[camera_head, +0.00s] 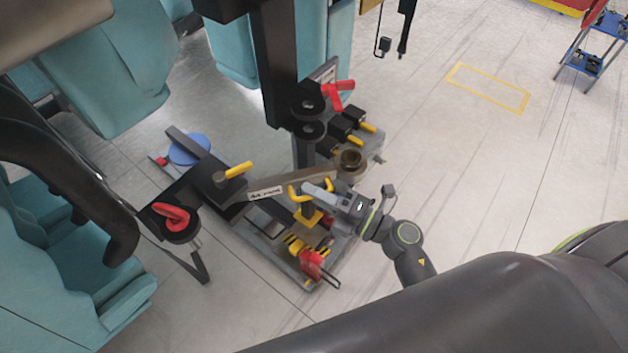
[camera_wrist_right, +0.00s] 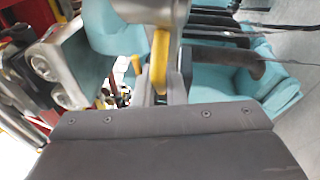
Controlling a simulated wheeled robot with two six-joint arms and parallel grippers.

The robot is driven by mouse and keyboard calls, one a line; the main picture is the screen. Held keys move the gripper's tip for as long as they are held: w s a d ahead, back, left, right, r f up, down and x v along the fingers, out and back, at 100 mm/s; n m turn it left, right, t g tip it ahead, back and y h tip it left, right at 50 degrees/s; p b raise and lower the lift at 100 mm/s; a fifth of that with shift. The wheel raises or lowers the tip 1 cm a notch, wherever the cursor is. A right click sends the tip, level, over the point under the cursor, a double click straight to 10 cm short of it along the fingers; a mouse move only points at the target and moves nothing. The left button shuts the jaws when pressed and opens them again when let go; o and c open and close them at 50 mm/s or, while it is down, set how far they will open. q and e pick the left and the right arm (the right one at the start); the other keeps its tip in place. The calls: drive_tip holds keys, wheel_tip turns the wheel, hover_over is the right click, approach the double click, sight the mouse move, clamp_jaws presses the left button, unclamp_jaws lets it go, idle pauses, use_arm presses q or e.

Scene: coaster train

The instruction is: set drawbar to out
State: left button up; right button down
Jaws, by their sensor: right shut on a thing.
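The drawbar (camera_head: 277,188), a grey-brown bar with a small white label, lies across the dark coupling frame. Its right end meets a round brass-coloured bushing (camera_head: 351,160). My right gripper (camera_head: 318,190) is at the yellow handles (camera_head: 294,192) beside the bar, above a yellow block. In the right wrist view a yellow handle (camera_wrist_right: 160,60) stands between the fingers, and the gripper is shut on it. The fingers partly hide the handle and the lower frame. My left gripper does not show.
A red lever (camera_head: 338,95) stands by a dark post (camera_head: 275,65). A red latch (camera_head: 312,263) is in front. Teal seats (camera_head: 110,60) crowd the left. Open floor (camera_head: 500,170) lies right.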

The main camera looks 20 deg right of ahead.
drive_tip(key=shift+s+a+m+t+h, duration=0.25)
drive_tip(key=shift+s+m+t+h, duration=0.2)
drive_tip(key=shift+s, duration=0.2)
drive_tip(key=shift+h, duration=0.25)
drive_tip(key=c, duration=1.8)
unclamp_jaws()
drive_tip(key=shift+o, duration=0.2)
drive_tip(key=b+v, duration=0.7)
drive_tip(key=v, duration=1)
drive_tip(key=shift+s+f, duration=0.15)
drive_tip(key=shift+f, duration=0.05)
drive_tip(key=shift+d, duration=0.15)
